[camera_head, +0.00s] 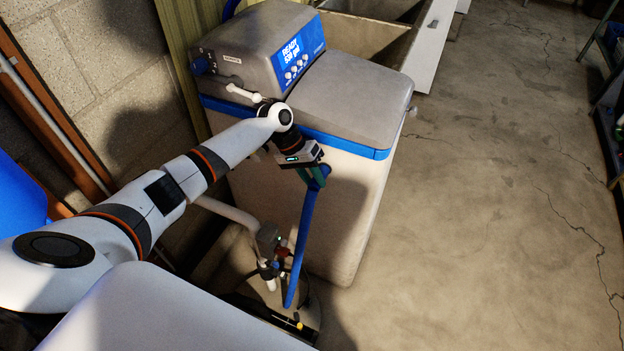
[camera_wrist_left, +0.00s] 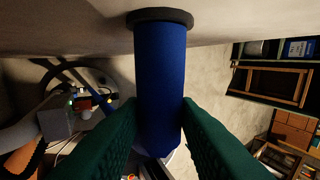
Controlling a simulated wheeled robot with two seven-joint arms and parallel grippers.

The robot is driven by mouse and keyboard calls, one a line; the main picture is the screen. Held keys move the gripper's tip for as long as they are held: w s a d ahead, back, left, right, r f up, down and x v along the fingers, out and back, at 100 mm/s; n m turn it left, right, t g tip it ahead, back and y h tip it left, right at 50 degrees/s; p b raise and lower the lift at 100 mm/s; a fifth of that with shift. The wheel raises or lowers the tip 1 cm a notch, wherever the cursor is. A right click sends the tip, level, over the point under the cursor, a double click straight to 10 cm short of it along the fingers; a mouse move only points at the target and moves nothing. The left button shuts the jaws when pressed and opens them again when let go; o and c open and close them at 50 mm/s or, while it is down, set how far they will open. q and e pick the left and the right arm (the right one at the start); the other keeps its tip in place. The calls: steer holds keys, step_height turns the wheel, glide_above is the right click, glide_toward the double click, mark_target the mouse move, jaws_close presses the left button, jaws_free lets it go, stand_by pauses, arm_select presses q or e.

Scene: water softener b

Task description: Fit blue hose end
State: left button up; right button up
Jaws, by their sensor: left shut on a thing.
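The blue hose (camera_head: 303,235) hangs from my left gripper (camera_head: 313,177) down to the floor fittings, beside the white front of the softener cabinet (camera_head: 345,205). The green fingers are shut on the hose close to its upper end. In the left wrist view the hose (camera_wrist_left: 160,75) runs between both fingers (camera_wrist_left: 159,112) toward the pale cabinet wall. A dark round collar (camera_wrist_left: 160,16) sits around or directly behind the hose end there. I cannot tell whether it belongs to the hose or the cabinet, or how deep the end sits. My right gripper is not in view.
The grey control head (camera_head: 262,55) with a lit blue display stands at the cabinet's back left. A valve with a red part (camera_head: 276,250) and a white pipe (camera_head: 228,212) are low at the left. A block wall bounds the left; open concrete floor (camera_head: 490,200) lies right.

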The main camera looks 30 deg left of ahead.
arm_select(q)
steer(key=o, duration=1.1)
steer(key=shift+w, duration=0.1)
steer(key=shift+c, duration=0.2)
steer(key=v, duration=1.2)
steer(key=shift+b, duration=0.4)
